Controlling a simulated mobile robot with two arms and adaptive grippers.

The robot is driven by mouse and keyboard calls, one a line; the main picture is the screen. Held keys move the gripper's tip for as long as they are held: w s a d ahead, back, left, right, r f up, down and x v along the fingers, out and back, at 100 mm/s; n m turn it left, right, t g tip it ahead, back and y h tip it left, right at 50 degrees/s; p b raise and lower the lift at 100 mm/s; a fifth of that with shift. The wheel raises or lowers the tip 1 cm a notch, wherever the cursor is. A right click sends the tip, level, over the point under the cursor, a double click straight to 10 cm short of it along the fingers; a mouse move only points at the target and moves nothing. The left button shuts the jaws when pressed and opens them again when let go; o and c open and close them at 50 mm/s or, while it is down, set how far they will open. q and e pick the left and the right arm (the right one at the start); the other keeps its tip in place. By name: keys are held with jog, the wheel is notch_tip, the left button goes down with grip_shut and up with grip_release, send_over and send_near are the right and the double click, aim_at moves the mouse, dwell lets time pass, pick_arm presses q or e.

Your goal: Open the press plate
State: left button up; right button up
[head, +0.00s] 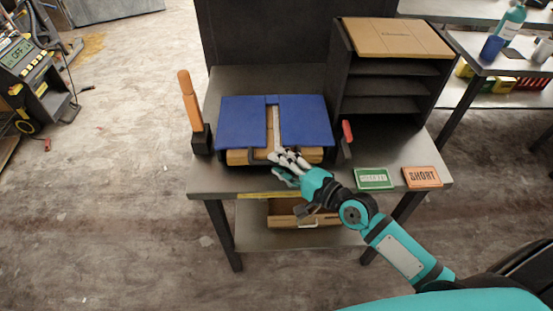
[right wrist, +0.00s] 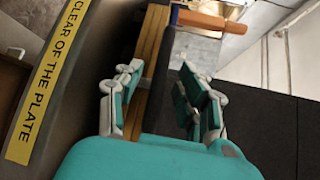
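The press plate (head: 305,120) is a blue, slotted plate lying about level over light wooden strips on the metal table. A pale bar (head: 276,125) runs in its slot. My right gripper (head: 288,160) is at the front edge of the press, near the slot's lower end, and covers part of it. In the right wrist view my right gripper (right wrist: 160,95) has its fingers apart, with wooden strips (right wrist: 150,45) and a dark edge in line between them. I cannot tell whether the fingers touch anything. My left gripper is not in view.
An orange-handled lever (head: 190,100) stands left of the press, and a red-handled one (head: 347,132) stands right. A dark shelf unit (head: 385,85) is behind at right. Green (head: 374,178) and orange (head: 422,177) signs lie front right. A yellow label (right wrist: 48,80) marks the table's front.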

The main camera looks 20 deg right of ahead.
jog(key=shift+x, duration=0.85)
jog(key=shift+c, duration=0.5)
grip_shut()
jog(key=shift+s+f, duration=0.1)
